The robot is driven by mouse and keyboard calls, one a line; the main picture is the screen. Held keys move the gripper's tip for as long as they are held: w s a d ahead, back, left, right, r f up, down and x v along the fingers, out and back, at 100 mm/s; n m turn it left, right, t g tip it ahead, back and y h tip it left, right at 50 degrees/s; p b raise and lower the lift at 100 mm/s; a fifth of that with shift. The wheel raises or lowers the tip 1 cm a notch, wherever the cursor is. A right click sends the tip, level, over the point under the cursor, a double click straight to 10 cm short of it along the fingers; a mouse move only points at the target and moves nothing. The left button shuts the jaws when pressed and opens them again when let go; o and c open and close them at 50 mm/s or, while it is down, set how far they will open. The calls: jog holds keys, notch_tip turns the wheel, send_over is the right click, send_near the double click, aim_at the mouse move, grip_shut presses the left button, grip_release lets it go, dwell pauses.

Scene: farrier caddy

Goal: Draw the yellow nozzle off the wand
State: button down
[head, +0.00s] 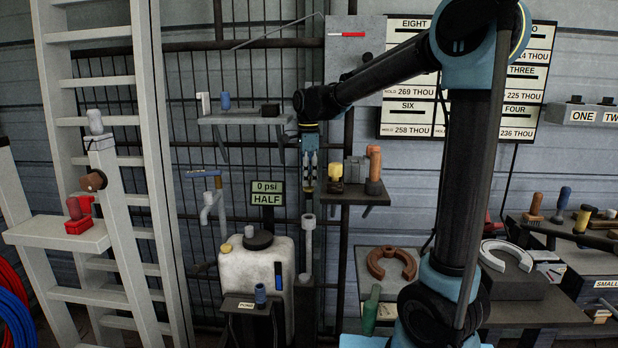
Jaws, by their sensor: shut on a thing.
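My gripper (308,180) points down in the middle of the head view, left of the small wooden-handled tool shelf. Its fingers are shut on a small yellow piece at their tips, which I take for the yellow nozzle (307,189); it is small and partly covered by the fingers. Below it stands a grey upright tube with a wider top, seemingly the wand (308,240), beside the white tank. A dark gap shows between the yellow piece and the tube top. At this size I cannot tell whether anything thin joins them.
A dark shelf (350,198) close on the right holds a yellow-and-black item (336,178) and a brown-handled tool (374,172). The white tank (255,270) stands below left, under a "0 psi HALF" sign (267,194). A grey shelf (245,118) is up left.

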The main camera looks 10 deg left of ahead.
jog(key=shift+f, duration=0.5)
dwell(0.5)
jog(key=shift+f, duration=0.5)
